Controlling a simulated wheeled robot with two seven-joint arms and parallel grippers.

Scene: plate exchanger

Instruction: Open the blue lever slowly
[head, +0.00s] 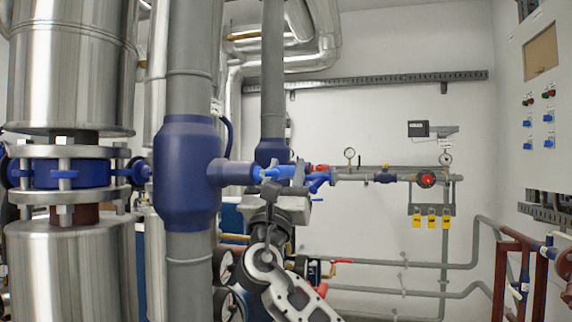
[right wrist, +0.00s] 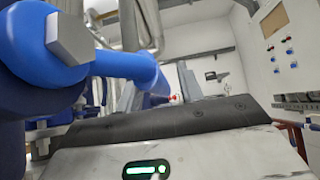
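The blue lever (head: 286,172) sticks out to the right from a bright blue hub on the large dark blue valve body (head: 186,172) in the head view. In the right wrist view the lever (right wrist: 130,67) runs from a hub with a grey hex nut (right wrist: 72,38) toward the grey fingers. My right gripper (head: 287,180) is at the lever, with its body just below. In the right wrist view its fingers (right wrist: 190,82) are partly hidden beyond the dark palm edge. I cannot tell whether they touch or enclose the lever. My left gripper is not in view.
Large silver and grey pipes (head: 70,75) stand close on the left. A thin pipe line with gauges and a red valve wheel (head: 426,180) runs along the back wall. A control cabinet (head: 538,90) hangs at the right. Open floor space lies right of my right arm.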

